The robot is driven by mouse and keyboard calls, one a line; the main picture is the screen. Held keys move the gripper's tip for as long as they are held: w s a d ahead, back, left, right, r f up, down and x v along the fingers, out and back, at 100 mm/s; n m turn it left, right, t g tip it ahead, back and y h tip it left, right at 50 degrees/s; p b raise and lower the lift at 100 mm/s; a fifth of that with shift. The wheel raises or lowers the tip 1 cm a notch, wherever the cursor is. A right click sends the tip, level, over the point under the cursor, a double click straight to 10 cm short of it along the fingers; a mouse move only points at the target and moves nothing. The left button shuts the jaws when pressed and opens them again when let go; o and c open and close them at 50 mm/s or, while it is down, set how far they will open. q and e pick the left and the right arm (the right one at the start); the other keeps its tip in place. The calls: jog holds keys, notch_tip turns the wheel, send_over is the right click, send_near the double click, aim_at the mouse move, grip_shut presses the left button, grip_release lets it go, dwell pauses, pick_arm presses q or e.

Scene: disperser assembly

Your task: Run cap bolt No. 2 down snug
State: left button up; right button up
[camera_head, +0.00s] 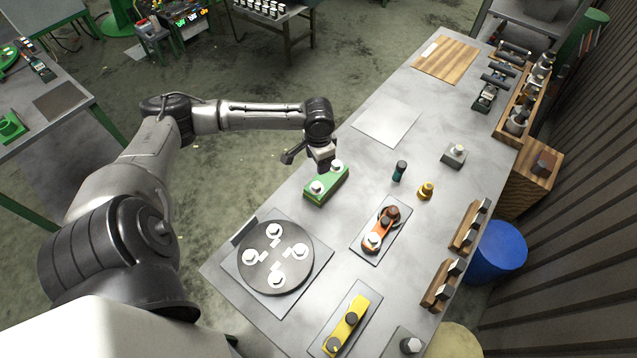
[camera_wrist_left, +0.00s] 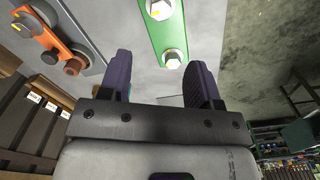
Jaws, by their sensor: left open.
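A green bar (camera_head: 326,188) lies near the left edge of the grey table. It carries two pale hex-headed bolts, a nearer one (camera_head: 317,187) and a farther one (camera_head: 337,166). I see no number marking which is bolt No. 2. My left gripper (camera_head: 324,168) is above the far end of the bar, close to the farther bolt. In the left wrist view the green bar (camera_wrist_left: 157,32) shows past my open fingers (camera_wrist_left: 160,75), and one bolt head (camera_wrist_left: 172,58) appears between them. I cannot tell whether the fingers touch it. My right gripper is out of view.
A black disc (camera_head: 275,262) with several pale bolts lies nearer. An orange link (camera_head: 377,229), a yellow bar (camera_head: 346,326), a teal-and-black cylinder (camera_head: 399,171), a brass part (camera_head: 426,190) and a grey block (camera_head: 454,155) are around.

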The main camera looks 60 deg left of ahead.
aim_at(318, 184)
pick_arm(q)
notch_tip(318, 184, down, 13)
jog(key=shift+r+b, duration=0.2)
jog(key=shift+b, duration=0.25)
